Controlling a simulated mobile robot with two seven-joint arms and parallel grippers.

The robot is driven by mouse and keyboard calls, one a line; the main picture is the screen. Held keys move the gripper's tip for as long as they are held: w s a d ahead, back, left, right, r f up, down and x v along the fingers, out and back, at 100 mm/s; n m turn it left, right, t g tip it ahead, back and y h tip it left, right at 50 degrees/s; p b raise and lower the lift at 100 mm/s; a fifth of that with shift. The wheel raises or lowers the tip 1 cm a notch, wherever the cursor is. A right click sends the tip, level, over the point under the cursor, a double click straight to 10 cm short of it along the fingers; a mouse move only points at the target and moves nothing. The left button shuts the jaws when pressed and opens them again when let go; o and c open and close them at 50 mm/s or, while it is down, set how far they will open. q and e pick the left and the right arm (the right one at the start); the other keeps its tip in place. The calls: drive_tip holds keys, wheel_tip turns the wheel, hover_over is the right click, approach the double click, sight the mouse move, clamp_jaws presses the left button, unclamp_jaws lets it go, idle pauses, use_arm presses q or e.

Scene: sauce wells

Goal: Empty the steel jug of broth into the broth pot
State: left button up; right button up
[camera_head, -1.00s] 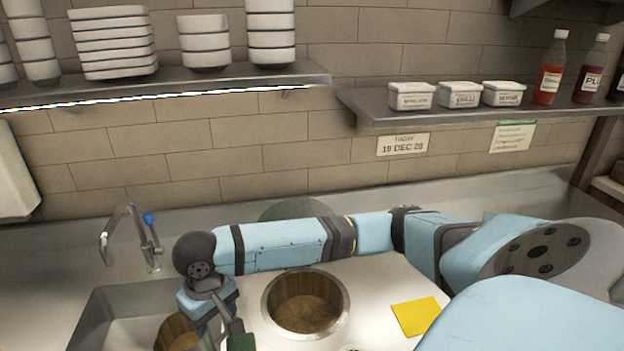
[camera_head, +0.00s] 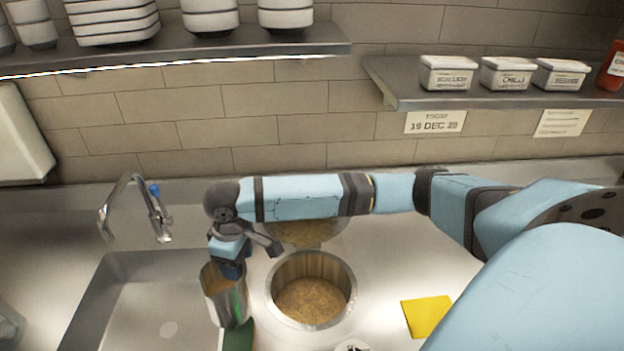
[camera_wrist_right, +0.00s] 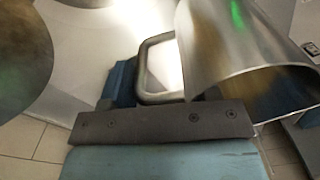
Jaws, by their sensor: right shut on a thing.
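My right gripper (camera_head: 235,262) is shut on the handle of the steel jug (camera_head: 222,298), left of the round well. The jug leans a little, its mouth up, with brownish colour at its opening. In the right wrist view the jug (camera_wrist_right: 235,55) fills the upper right and its bent handle (camera_wrist_right: 146,68) is at the jaws. The steel-rimmed well (camera_head: 345,270) in the counter holds brown contents; no label shows, so I cannot tell if it is the broth pot. The jug stays outside its rim. My left gripper is out of view.
The sink (camera_head: 130,300) and tap (camera_head: 140,210) are at left. A green and dark sponge (camera_head: 238,337) is below the jug. A second round vessel (camera_head: 305,236) is partly hidden behind my right arm. A yellow card (camera_head: 427,315) lies right of the well.

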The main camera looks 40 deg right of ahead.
drive_tip(key=w+d+f+n+p, duration=0.1)
drive_tip(key=w+f+n+p, duration=0.1)
drive_tip(key=w+n, duration=0.3)
drive_tip(key=w+d+f+n+p, duration=0.2)
drive_tip(key=w+n, duration=0.3)
drive_tip(key=n, duration=0.8)
drive_tip(key=shift+w+f+p, duration=0.2)
drive_tip(key=shift+w+p, duration=0.2)
drive_tip(key=shift+p, duration=0.4)
drive_tip(key=shift+t, duration=0.3)
